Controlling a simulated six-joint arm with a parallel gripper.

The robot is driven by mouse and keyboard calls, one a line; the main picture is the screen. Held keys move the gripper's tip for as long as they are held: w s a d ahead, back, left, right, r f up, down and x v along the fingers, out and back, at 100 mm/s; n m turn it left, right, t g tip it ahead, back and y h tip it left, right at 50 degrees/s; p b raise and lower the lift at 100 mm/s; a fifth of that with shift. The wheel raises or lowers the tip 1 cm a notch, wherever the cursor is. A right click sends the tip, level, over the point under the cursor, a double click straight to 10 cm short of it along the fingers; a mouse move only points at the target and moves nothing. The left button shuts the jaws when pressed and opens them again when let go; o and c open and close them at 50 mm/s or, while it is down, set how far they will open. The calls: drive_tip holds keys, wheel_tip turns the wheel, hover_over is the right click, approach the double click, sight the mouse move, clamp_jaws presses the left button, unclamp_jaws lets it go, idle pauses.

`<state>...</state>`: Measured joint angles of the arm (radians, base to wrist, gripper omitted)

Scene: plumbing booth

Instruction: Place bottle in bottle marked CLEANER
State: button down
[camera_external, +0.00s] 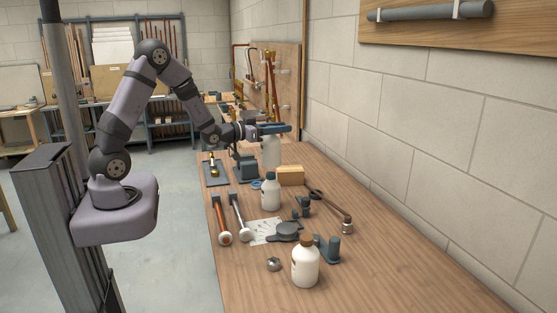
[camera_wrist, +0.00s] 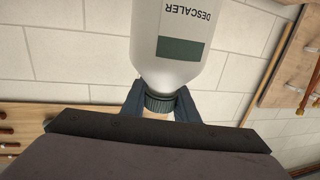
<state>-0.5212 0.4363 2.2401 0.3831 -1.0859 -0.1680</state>
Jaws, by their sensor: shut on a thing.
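My gripper (camera_external: 274,129) is shut on the neck of a white bottle (camera_external: 271,153) over the far part of the bench. In the wrist view the same bottle (camera_wrist: 182,55) shows a label reading DESCALER, upside down in the picture, and a dark ribbed cap between my fingers (camera_wrist: 158,106). It hangs upright; whether its base touches anything is hard to tell. A second white bottle (camera_external: 270,193) stands mid-bench. A third white bottle (camera_external: 305,264) with a brown cap stands nearest the camera. I cannot read the labels on these two.
A vise (camera_external: 246,167) and a tan block (camera_external: 291,176) are near the held bottle. The near right of the bench (camera_external: 400,280) is clear beside the block wall.

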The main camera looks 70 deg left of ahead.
drive_tip(key=shift+f+p, duration=0.3)
drive_tip(key=shift+f, duration=1.2)
drive_tip(key=shift+f, duration=0.2)
drive_tip(key=c, duration=1.4)
unclamp_jaws()
